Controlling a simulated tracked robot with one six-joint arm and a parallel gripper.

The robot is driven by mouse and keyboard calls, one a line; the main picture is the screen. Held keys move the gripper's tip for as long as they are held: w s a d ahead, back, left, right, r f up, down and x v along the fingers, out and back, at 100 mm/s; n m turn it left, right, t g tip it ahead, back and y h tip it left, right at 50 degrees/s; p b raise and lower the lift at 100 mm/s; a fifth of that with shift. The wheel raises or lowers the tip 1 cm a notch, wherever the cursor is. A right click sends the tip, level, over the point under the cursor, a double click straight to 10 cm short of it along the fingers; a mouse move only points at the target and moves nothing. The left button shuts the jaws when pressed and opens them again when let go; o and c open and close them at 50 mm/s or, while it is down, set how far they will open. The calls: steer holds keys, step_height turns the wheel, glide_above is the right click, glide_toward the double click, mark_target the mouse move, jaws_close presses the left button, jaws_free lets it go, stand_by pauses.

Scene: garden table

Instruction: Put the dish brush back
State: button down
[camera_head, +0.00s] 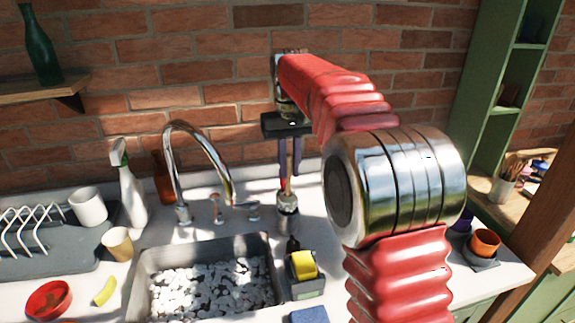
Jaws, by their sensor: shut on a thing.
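My gripper (289,172) points down behind the sink, near the brick wall. Its dark fingers are shut on the upper part of a thin wooden handle, which looks like the dish brush (289,188). The handle stands about upright. Its lower end meets a grey and pale round piece (288,203); I cannot tell whether this is the brush head or a cup around it.
The chrome tap (200,135) arches left of my gripper. The sink (262,250) holds many pale pebbles. A small dark bottle (293,244) stands behind the sponge. A spray bottle (131,190), a white mug (88,206) and a dish rack (35,235) are left. My arm hides the counter's right part.

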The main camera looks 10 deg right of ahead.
mark_target(289, 198)
steer(key=shift+w+f, duration=0.1)
steer(key=shift+f, duration=0.35)
steer(key=shift+f, duration=0.1)
steer(key=shift+f, duration=2.8)
steer(key=shift+f, duration=0.5)
steer(key=c, duration=1.9)
jaws_free()
steer(key=shift+c, duration=0.2)
